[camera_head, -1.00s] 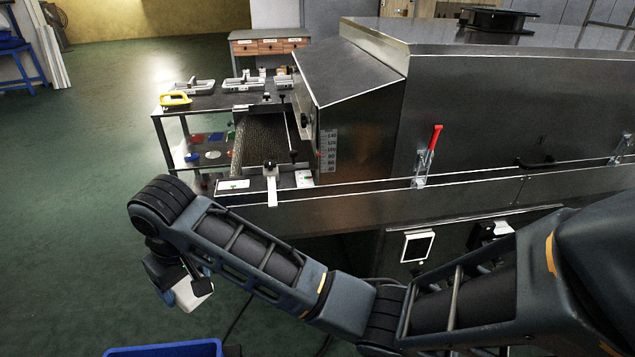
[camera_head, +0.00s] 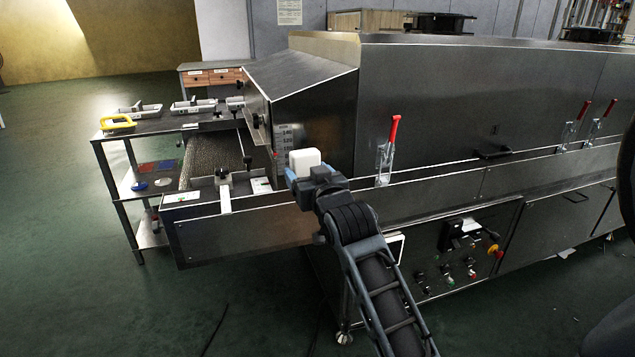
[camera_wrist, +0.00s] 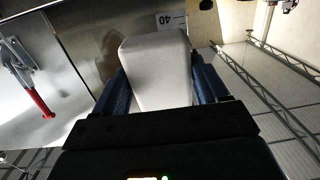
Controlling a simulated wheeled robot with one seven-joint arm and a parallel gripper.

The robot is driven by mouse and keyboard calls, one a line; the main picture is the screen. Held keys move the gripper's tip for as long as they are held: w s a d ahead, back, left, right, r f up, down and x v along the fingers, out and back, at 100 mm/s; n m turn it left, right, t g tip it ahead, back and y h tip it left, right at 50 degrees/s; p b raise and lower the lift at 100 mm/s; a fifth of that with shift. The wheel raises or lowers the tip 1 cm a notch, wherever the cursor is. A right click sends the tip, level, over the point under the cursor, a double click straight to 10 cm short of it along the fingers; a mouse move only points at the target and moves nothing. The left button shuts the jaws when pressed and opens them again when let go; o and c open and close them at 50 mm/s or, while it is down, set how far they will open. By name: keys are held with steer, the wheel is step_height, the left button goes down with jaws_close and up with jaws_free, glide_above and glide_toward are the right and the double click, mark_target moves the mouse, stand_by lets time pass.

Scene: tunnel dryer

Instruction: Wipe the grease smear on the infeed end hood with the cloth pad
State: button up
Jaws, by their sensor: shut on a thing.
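My gripper (camera_head: 308,174) is shut on the white cloth pad (camera_head: 304,158). The pad stands out beyond the fingers, in front of the side of the infeed end hood (camera_head: 325,112), near its lower edge. In the wrist view the pad (camera_wrist: 158,68) sits between the two dark blue fingers, with the hood's metal side (camera_wrist: 92,30) behind it. I cannot tell whether the pad touches the hood. I cannot make out the grease smear in either view; the pad and gripper hide part of the hood.
A red-handled toggle clamp (camera_head: 387,152) stands right of my gripper, and also shows in the wrist view (camera_wrist: 30,85). The mesh belt (camera_head: 210,150) and a side table (camera_head: 150,124) lie to the left. Control knobs (camera_head: 445,272) are below right. The floor at left is clear.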

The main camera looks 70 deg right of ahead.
mark_target(309, 161)
steer(key=shift+s+d+r+h, duration=0.25)
steer(key=shift+s+d+h, duration=0.25)
steer(key=shift+s+d, duration=0.25)
steer(key=shift+b+x, duration=0.8)
steer(key=shift+x, duration=1.9)
steer(key=shift+x, duration=0.95)
steer(key=shift+f, duration=0.1)
